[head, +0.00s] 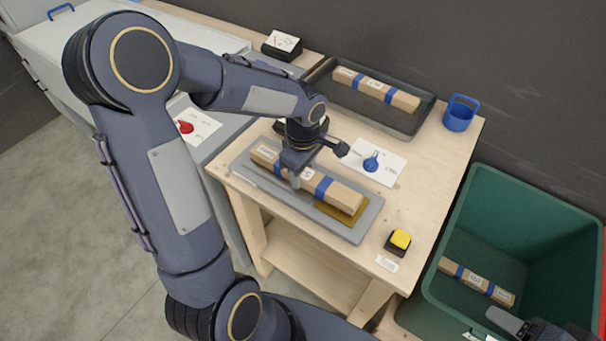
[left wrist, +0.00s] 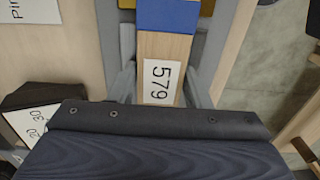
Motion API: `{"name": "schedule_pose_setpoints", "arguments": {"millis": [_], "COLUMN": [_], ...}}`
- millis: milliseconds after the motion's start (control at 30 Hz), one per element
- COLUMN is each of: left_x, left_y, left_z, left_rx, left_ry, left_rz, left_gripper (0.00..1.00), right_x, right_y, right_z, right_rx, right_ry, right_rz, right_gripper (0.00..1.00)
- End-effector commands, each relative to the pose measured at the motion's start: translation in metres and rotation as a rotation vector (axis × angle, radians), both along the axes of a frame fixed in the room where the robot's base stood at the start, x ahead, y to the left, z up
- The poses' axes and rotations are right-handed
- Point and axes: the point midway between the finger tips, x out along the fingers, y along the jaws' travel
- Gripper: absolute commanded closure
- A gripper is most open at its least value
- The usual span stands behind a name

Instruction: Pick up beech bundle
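A long wooden bundle (head: 333,191) with blue bands lies along the grey tray (head: 362,228) at the front of the table. My left gripper (head: 296,178) is down over it from above, one finger in front of its near side. In the left wrist view the bundle (left wrist: 163,50) shows a "579" label and a blue band, with grey fingers (left wrist: 160,88) close along both sides. Whether they press on it, I cannot tell. My right gripper (head: 520,326) is only partly in view at the lower right. The wood names on the bundles are too small to read.
A similar bundle (head: 376,89) lies in the black tray (head: 423,112) behind, and another (head: 477,282) in the green bin (head: 520,205). A blue cup (head: 459,114), a blue-knobbed card (head: 374,163) and a yellow button (head: 400,239) stand around the tray.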

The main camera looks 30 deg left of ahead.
Motion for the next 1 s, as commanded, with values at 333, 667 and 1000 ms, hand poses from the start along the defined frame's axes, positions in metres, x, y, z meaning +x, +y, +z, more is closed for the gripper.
{"name": "schedule_pose_setpoints", "arguments": {"millis": [333,667,1000], "left_x": [0.000,0.001,-0.030], "left_y": [0.000,0.000,-0.015], "left_z": [0.001,0.011,0.073], "left_rx": [0.000,0.001,0.000], "left_ry": [-0.001,-0.004,-0.011], "left_rz": [0.000,0.000,-0.003], "left_gripper": [0.90,0.90,0.90], "right_x": [0.000,0.000,0.000], "right_y": [0.000,0.000,0.000], "right_z": [0.000,0.000,-0.004], "right_rx": [0.000,0.000,0.000], "right_ry": [0.000,0.000,0.000], "right_rz": [0.000,0.000,0.000], "right_gripper": [0.37,0.37,0.37]}}
